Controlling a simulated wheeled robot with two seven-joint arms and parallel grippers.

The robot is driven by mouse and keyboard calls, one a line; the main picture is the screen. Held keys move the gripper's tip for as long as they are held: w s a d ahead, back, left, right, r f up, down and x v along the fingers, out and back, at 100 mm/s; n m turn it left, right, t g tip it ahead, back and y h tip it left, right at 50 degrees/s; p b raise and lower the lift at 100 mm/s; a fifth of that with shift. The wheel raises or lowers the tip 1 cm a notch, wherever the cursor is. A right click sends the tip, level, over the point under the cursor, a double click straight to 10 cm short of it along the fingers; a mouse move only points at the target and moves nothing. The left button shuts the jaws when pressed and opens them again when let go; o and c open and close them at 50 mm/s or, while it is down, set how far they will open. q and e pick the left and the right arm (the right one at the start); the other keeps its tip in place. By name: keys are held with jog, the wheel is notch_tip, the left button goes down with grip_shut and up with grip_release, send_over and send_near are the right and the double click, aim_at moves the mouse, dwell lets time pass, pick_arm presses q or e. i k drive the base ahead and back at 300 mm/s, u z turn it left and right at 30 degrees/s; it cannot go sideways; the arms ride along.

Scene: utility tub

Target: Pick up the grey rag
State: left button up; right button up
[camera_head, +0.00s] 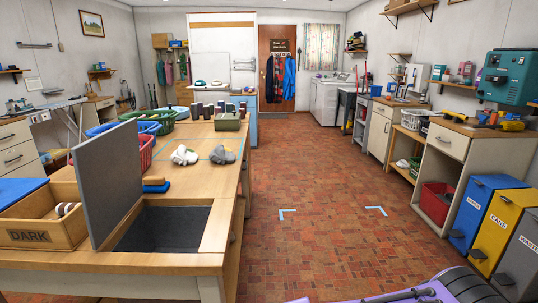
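A crumpled grey rag (223,154) lies on the wooden table (205,190), near its right edge. A crumpled white rag (184,155) lies just left of it, apart from it. Pale blue tape lines mark the tabletop around the rags. Neither of my grippers shows in this view; a purple and dark grey part at the bottom right looks like part of my own body.
An open grey-lined well (164,229) with a raised grey lid (107,182) is at the table's near end. A wooden DARK crate (42,218) stands left. Cups (208,109) and baskets (145,152) stand farther back. The brick floor (325,190) right of the table is clear.

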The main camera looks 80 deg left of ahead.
aim_at(220, 154)
jog(key=i, duration=1)
jog(key=u, duration=2.5)
